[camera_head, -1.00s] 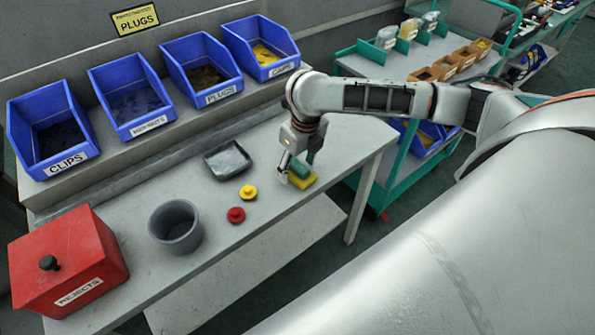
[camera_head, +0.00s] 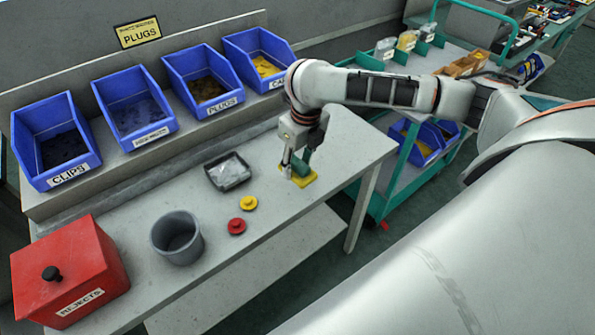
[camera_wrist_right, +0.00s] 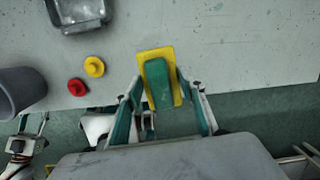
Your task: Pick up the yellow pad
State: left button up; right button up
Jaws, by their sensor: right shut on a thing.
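The yellow pad (camera_head: 305,180) shows at my right gripper, over the right part of the grey bench. A green block (camera_head: 302,165) sits on top of it. In the right wrist view the flat yellow pad (camera_wrist_right: 148,60) lies behind the green block (camera_wrist_right: 157,84). My right gripper (camera_head: 298,166) points down and is shut on the pad, one finger on each side in the wrist view (camera_wrist_right: 162,98). Its fingers hide part of the pad in the head view. I cannot tell whether a gap separates pad and bench.
A yellow plug (camera_head: 249,203), a red plug (camera_head: 237,226), a dark tray (camera_head: 228,184) and a grey cup (camera_head: 176,238) stand left of the pad. A red rejects box (camera_head: 70,270) is farther left. Blue bins (camera_head: 204,80) line the back. A trolley (camera_head: 375,205) stands at right.

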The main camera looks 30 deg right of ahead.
aim_at(297, 161)
notch_tip(297, 161, up, 10)
jog(key=shift+p, duration=0.9)
pick_arm(q)
jog(key=shift+s+a+r+y+p, duration=0.2)
jog(key=shift+s+a, duration=0.1)
jog(key=shift+a, duration=0.15)
jog(key=shift+s+a+r+y+p, duration=0.15)
jog(key=shift+s+a+y+p, duration=0.1)
jog(key=shift+a, duration=0.15)
pick_arm(e)
notch_tip(297, 161, up, 5)
jog(key=shift+f, duration=0.15)
jog(key=o, duration=0.3)
jog(key=shift+c, duration=0.8)
pick_arm(q)
jog(key=shift+w+d+r, duration=0.1)
jog(key=shift+r, duration=0.05)
pick_arm(e)
jog(key=shift+f, duration=0.1)
